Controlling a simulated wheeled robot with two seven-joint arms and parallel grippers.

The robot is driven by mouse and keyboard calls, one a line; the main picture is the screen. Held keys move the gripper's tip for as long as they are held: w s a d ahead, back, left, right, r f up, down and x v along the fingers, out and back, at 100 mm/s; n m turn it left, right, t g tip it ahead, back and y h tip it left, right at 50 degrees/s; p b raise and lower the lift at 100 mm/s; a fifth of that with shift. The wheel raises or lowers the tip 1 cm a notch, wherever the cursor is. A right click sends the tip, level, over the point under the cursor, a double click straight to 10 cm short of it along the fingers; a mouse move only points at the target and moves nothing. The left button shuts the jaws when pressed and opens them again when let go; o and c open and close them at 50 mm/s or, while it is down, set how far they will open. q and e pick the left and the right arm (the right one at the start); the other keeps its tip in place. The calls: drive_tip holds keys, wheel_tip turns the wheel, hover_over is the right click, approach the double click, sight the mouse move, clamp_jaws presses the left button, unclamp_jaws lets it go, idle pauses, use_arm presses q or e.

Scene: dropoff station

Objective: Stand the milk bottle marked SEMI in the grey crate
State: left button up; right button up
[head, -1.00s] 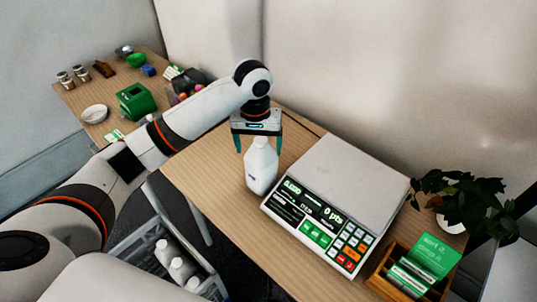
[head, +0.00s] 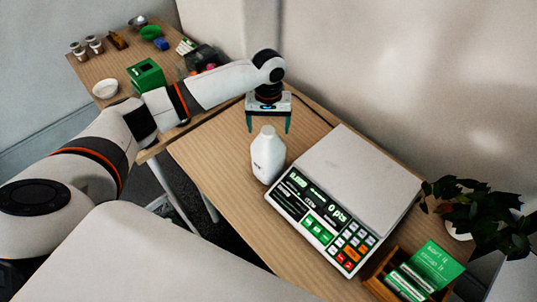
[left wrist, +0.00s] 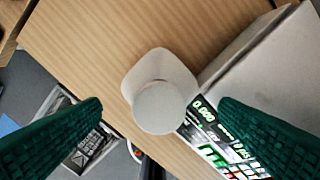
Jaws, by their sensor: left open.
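A white milk bottle (head: 267,160) stands upright on the wooden table, beside the left edge of the scale. A small dark mark shows on its side, too small to read. My left gripper (head: 268,126) is open and empty, just above and behind the bottle top in the head view. In the left wrist view the bottle (left wrist: 160,95) shows from above, its round cap between the two green fingers (left wrist: 160,115), touching neither. The grey crate is almost wholly hidden by my arm in the head view; part of a crate (left wrist: 88,150) shows at lower left in the wrist view. My right gripper is out of view.
A scale (head: 365,180) with a lit display and keypad stands right of the bottle. A wooden card box (head: 385,275) and a plant (head: 475,205) are at lower right. A second table (head: 120,70) with several small items is at upper left. The table's front-left part is clear.

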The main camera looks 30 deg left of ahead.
sight(268, 154)
use_arm(q)
wheel_tip(268, 154, down, 2)
drive_tip(key=shift+s+f, duration=0.1)
drive_tip(key=shift+f, duration=0.4)
drive_tip(key=c, duration=1.3)
drive_tip(key=shift+c, duration=0.5)
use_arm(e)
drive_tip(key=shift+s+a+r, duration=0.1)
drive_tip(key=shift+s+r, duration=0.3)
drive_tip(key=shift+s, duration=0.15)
